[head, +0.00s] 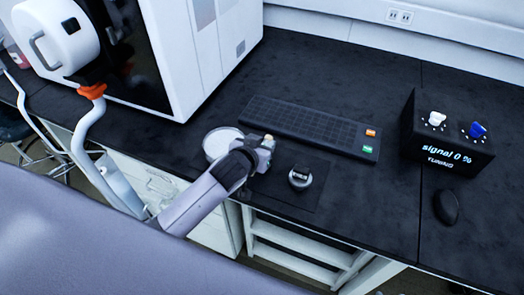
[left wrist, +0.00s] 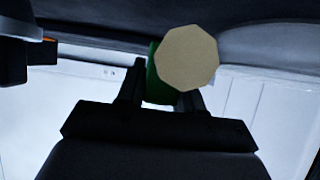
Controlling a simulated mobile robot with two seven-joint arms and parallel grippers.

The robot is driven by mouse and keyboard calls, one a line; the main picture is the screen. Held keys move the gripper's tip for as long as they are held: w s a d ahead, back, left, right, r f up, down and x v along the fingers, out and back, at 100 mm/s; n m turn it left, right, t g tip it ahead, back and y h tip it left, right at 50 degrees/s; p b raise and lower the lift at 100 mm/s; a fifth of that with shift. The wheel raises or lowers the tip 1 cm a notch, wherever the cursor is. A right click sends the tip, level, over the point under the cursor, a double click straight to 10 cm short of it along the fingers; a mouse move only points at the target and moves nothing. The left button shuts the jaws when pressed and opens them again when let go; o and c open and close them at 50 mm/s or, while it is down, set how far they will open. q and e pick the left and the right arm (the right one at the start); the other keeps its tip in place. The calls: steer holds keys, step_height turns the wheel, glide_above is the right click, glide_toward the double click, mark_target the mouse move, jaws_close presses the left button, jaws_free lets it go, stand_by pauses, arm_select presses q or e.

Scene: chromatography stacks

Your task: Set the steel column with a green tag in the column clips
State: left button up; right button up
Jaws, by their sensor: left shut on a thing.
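My left gripper (head: 263,150) is above the front part of the black bench. In the left wrist view it is shut on the column (left wrist: 187,58), which I see end-on as a pale, many-sided face. A green band, the tag, shows just behind that face between the fingers. In the head view only a small tan end of the column (head: 268,138) shows at the gripper; the rest is hidden. I cannot make out the column clips for certain in either view. My right gripper is not in view.
A white round dish (head: 218,144) is left of the gripper. A small round dark-topped item (head: 300,177) is to its right. A dark gridded rack (head: 310,125) with orange and green labels lies behind. A signal box (head: 447,140) and black mouse (head: 446,207) stand right.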

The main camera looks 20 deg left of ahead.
arm_select(q)
steer(key=shift+f, duration=1.15)
steer(key=shift+f, duration=0.1)
steer(key=o, duration=0.8)
steer(key=shift+r, duration=0.2)
steer(key=p+v, duration=0.1)
steer(key=v, duration=1)
steer(key=shift+s, duration=0.35)
steer(key=s+f+m+g+h, duration=0.1)
steer(key=s+f, duration=0.5)
steer(key=f, duration=0.1)
steer(key=shift+s+f, duration=0.15)
steer(key=shift+s, duration=0.25)
steer(key=shift+m+g+h, duration=0.4)
steer(key=shift+m, duration=0.1)
steer(key=s+f, duration=0.1)
steer(key=s, duration=0.1)
steer(key=s+f, duration=0.2)
steer(key=s+a+f, duration=0.1)
steer(key=s, duration=0.2)
steer(key=shift+f, duration=0.4)
steer(key=shift+c, duration=0.2)
